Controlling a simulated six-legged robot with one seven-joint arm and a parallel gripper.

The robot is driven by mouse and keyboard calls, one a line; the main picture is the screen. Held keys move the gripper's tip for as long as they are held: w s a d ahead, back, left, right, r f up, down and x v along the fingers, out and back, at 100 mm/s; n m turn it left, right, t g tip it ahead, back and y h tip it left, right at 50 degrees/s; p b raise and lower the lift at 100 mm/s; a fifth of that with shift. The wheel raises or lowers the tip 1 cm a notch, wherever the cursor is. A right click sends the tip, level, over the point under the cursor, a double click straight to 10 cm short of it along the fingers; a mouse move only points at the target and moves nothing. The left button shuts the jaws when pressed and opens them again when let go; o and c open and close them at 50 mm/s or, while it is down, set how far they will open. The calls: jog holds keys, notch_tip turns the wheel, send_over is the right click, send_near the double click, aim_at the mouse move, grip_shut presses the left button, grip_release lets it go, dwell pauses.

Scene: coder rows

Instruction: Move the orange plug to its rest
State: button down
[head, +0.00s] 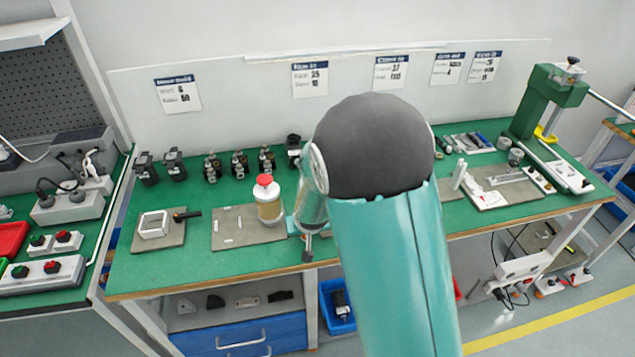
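I cannot make out an orange plug or its rest in the head view. My teal arm with its dark round joint fills the middle and hides part of the bench behind it. A narrow part that looks like the lower end of my arm hangs at the joint's left side, over the bench's front edge. Its small dark tip, perhaps my gripper (307,251), is too small to show the fingers or anything held. A jar with a red cap (267,200) stands upright on a grey mat (230,238), left of that tip and apart from it.
The green bench (205,203) carries a white square frame (154,224) at left and several small dark devices along the back. A green press (545,100) stands at the far right. Below are blue drawers (240,340) and a blue bin (337,305). Bare green surface lies between the mats.

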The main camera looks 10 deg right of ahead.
jog(key=shift+f, duration=0.3)
dwell(0.7)
jog(key=c, duration=1.1)
grip_release()
jog(key=shift+r, duration=2.5)
jog(key=o, duration=0.5)
